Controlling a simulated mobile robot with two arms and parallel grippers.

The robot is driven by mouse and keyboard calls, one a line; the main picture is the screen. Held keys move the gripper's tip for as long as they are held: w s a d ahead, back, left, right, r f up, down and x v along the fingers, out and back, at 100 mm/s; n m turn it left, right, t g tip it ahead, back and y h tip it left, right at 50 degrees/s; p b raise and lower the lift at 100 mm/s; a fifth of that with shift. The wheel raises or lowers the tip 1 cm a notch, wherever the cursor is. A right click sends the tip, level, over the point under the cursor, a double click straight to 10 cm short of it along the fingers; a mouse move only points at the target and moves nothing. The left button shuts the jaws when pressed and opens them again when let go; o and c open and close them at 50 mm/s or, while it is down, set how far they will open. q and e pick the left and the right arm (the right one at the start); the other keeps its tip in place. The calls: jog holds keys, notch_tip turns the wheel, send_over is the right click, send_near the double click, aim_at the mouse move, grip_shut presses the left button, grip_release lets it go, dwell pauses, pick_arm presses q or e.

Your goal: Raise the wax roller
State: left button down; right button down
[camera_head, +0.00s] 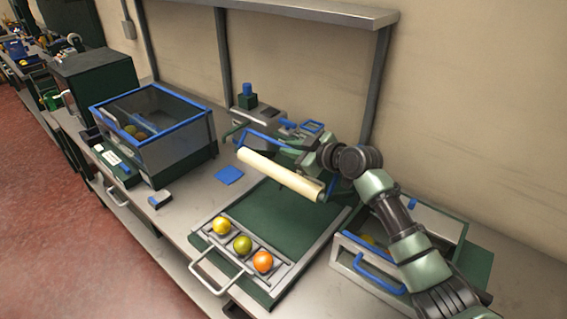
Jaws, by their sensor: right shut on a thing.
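The wax roller (280,175) is a long cream cylinder. It lies slantwise over the back part of a dark green tray bed (292,224), with its right end nearer to me. My right arm comes in from the right, and my right gripper (300,157) is at the roller's back right side. It is shut on the wax roller; the arm and mount hide the fingertips and the exact part gripped. A yellow, a green and an orange fruit (263,261) sit in a row in the rack in front of the roller. My left gripper is not in view.
A blue-rimmed glass bin (150,125) with fruit stands on the left. A blue-handled drawer bin (375,272) is at the right, under my forearm. A blue pad (229,175) lies left of the roller. A grey shelf (290,10) runs above.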

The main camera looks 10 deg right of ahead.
jog(key=shift+w+d+r+m+b, duration=0.35)
jog(key=shift+w+d+r+m, duration=0.15)
jog(key=shift+w+d+r, duration=0.35)
jog(key=shift+r, duration=0.15)
jog(key=c, duration=1.5)
grip_release()
jog(key=shift+o, duration=0.2)
jog(key=shift+f, duration=0.25)
jog(key=b+v, duration=0.2)
jog(key=v, duration=0.6)
jog(key=shift+w, duration=0.15)
